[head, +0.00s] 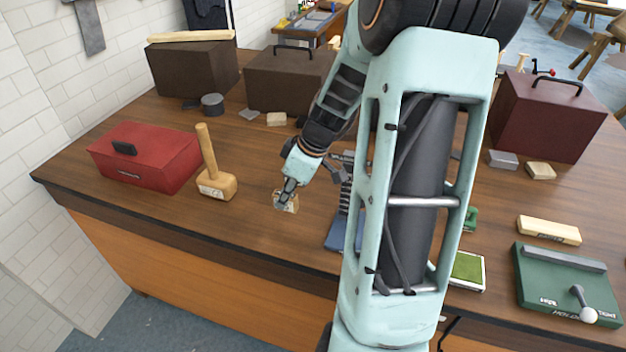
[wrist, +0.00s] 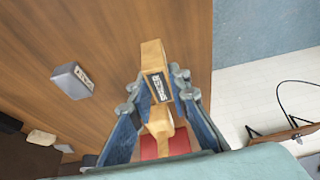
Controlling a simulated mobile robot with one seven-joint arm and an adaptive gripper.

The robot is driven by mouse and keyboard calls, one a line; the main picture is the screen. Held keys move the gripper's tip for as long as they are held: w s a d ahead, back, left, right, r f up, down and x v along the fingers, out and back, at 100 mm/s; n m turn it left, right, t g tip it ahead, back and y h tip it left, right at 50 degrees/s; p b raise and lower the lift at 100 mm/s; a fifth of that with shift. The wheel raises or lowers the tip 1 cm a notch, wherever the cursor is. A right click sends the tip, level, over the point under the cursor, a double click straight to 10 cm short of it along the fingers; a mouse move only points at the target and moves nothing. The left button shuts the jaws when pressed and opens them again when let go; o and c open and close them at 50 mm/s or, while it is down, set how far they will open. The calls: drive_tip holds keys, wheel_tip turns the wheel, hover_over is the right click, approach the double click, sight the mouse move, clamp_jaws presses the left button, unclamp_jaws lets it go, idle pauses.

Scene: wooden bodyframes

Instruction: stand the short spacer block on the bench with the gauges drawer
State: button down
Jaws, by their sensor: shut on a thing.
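The bench has an orange-brown front (head: 200,268); no drawer label there is readable.
A wooden mallet (head: 217,186) stands left of my gripper, with a red box (head: 146,157) beyond it. A grey labelled block (wrist: 72,80) shows in the wrist view. Dark boxes (head: 192,69) stand at the back. Bench top in front of the block is clear.

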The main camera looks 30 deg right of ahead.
sight(296, 197)
drive_tip(key=shift+f, duration=3.25)
drive_tip(key=shift+f, duration=0.1)
drive_tip(key=c, duration=1.8)
unclamp_jaws()
drive_tip(key=shift+r, duration=0.3)
drive_tip(key=v, duration=1.1)
drive_tip(key=shift+s+d+r, duration=0.1)
drive_tip(key=shift+s+r, duration=0.1)
drive_tip(key=shift+r, duration=0.1)
drive_tip(key=shift+f, duration=0.1)
